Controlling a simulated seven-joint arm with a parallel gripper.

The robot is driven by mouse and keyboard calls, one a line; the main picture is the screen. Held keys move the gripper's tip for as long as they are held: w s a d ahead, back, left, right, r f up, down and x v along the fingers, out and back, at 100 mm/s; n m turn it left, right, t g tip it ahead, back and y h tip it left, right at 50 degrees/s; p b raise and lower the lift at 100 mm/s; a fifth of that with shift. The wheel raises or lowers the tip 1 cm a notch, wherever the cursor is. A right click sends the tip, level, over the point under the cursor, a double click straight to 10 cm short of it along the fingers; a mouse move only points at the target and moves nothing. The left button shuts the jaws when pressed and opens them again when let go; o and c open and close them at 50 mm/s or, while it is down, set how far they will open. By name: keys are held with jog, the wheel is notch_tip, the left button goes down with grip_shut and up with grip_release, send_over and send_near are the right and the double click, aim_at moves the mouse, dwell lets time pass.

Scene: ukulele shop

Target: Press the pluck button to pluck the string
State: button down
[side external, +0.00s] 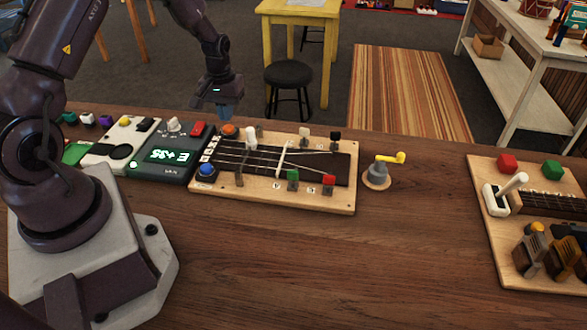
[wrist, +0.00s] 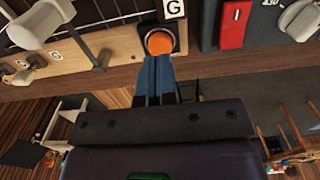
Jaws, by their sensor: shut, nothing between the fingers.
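An orange round button (side external: 229,130) in a dark housing sits at the far left corner of the wooden string board (side external: 330,204). It also shows in the wrist view (wrist: 160,42), beside a tag with the letter G (wrist: 174,8). A blue round button (side external: 206,170) sits at the board's near left corner. I cannot read which one is the pluck button. My gripper (side external: 225,114) is shut and empty, its blue fingers pointing down, just above the orange button with a small gap. In the wrist view the fingertips (wrist: 158,58) overlap the button's lower edge.
The tuner box (side external: 165,152) with a lit display and red switch (side external: 199,129) stands close left of the board. White, black, green and red pegs stand on the board. A yellow-handled crank (side external: 379,170) is to its right.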

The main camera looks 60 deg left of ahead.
jog(key=shift+f, duration=0.4)
jog(key=shift+f, duration=1.05)
jog(key=shift+r, duration=3.8)
jog(key=s+d+r+m+t, duration=0.2)
jog(key=s+d+r+m, duration=0.2)
jog(key=s+d+r, duration=0.4)
jog(key=s+d+r+m+t, duration=0.3)
jog(key=s+d+r+m, duration=0.2)
jog(key=d+r, duration=1)
jog(key=s, duration=0.3)
jog(key=shift+r+t, duration=0.25)
jog(key=shift+t, duration=0.05)
